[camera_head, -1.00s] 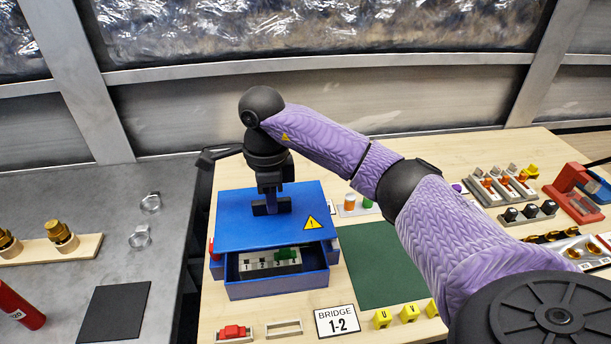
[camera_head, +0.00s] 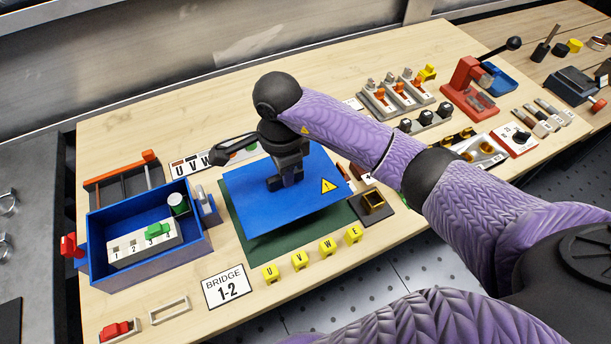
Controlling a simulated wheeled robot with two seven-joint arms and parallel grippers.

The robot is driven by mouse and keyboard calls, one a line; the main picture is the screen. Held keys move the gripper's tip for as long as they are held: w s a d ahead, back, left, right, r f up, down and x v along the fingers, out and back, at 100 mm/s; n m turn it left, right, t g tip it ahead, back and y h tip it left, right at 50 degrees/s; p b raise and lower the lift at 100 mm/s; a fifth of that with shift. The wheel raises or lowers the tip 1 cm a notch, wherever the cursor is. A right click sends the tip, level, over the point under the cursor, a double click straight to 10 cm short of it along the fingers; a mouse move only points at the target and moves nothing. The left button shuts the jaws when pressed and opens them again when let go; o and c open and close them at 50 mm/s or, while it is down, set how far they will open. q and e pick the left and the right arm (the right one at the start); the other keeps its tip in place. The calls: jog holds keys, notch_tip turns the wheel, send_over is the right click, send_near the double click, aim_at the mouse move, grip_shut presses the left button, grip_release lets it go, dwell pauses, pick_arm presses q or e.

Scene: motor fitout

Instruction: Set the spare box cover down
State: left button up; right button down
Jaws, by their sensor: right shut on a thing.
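The blue box cover (camera_head: 245,205) with a yellow warning sign is over the dark green mat (camera_head: 262,246), of which a strip shows along the cover's left and near edges. My right gripper (camera_head: 285,182) is shut on the cover from above, near its middle. The cover looks roughly level; I cannot tell if it touches the mat or hovers just over it. The blue box (camera_head: 150,265) stands open to the left, with a white numbered terminal block (camera_head: 145,244), a green piece and a green-and-white cylinder inside. My left gripper is not in view.
Yellow lettered pieces (camera_head: 300,260) stand in a row just in front of the mat. A dark holder (camera_head: 372,205) is close at the cover's right. A BRIDGE 1-2 card (camera_head: 229,287) lies in front. Bare wood shows behind the cover.

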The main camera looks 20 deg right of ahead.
aim_at(285, 190)
notch_tip(285, 190, down, 6)
jog(key=shift+a+b, duration=0.15)
jog(key=shift+b, duration=0.5)
jog(key=shift+f, duration=0.25)
jog(key=c, duration=0.6)
grip_release()
jog(key=shift+r, duration=0.25)
pick_arm(q)
jog(key=p, duration=0.1)
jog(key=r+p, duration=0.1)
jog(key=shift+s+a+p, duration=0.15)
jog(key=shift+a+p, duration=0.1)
jog(key=shift+p, duration=0.1)
pick_arm(e)
notch_tip(285, 190, up, 12)
jog(key=shift+f, duration=0.1)
